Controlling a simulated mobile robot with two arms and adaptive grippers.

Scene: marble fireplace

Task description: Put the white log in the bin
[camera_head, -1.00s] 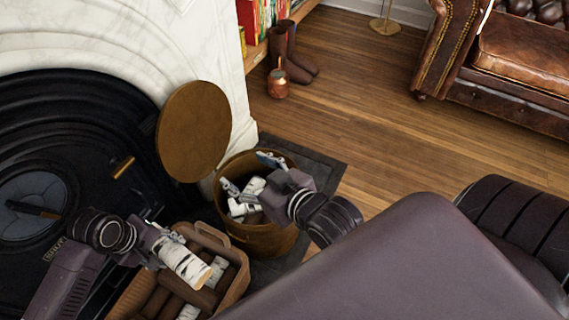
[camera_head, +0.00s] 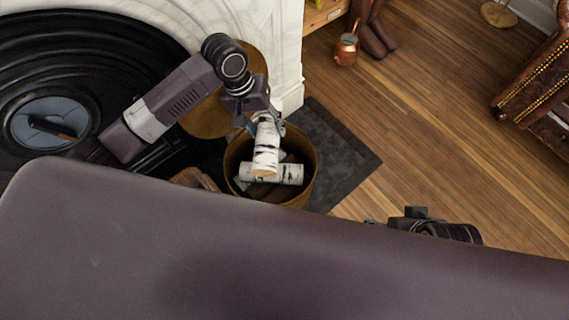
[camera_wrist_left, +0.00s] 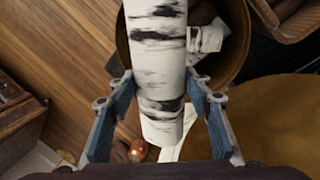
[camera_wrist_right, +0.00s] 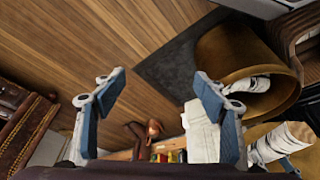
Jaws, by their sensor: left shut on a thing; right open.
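My left gripper (camera_head: 258,110) is shut on a white birch log (camera_head: 266,150) and holds it upright over the brown bin (camera_head: 312,158). In the left wrist view the held log (camera_wrist_left: 160,60) runs between the two fingers (camera_wrist_left: 160,88). Another white log (camera_head: 284,174) lies across inside the bin, with darker pieces beneath it. The bin also shows in the right wrist view (camera_wrist_right: 222,52), with the held log (camera_wrist_right: 286,142) beside it. My right gripper (camera_wrist_right: 160,82) is open and empty, right of the bin; only part of it (camera_head: 418,216) shows in the head view.
The log basket (camera_head: 190,178) is mostly hidden by my body. A copper pot (camera_head: 346,50) and brown boots (camera_head: 372,30) stand farther back. Wooden floor right of the dark mat (camera_head: 340,155) is clear.

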